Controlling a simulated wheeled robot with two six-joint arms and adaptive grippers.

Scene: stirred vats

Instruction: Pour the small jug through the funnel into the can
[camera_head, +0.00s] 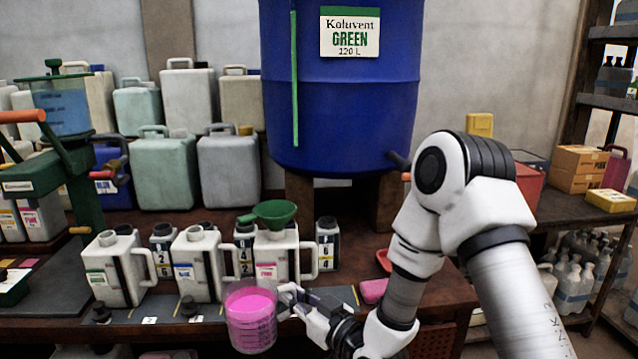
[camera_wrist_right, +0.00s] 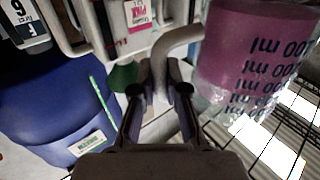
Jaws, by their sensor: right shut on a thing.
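The small jug (camera_head: 250,318) is clear and holds pink liquid. It looks about upright, low in front of the bench edge. My right gripper (camera_head: 288,300) is shut on its handle; in the right wrist view the handle (camera_wrist_right: 176,38) lies between the fingers (camera_wrist_right: 160,90) and the jug (camera_wrist_right: 255,50) is at the right. The green funnel (camera_head: 272,211) sits on top of the white can with a pink label (camera_head: 278,252), behind and above the jug. The can also shows in the wrist view (camera_wrist_right: 108,42). My left gripper is in neither view.
Two similar white cans, green-labelled (camera_head: 113,268) and blue-labelled (camera_head: 198,262), stand left of the pink one. Dark numbered bottles (camera_head: 327,243) stand behind. A big blue vat (camera_head: 345,110) stands at the back. A pink sponge-like block (camera_head: 373,291) lies to the right.

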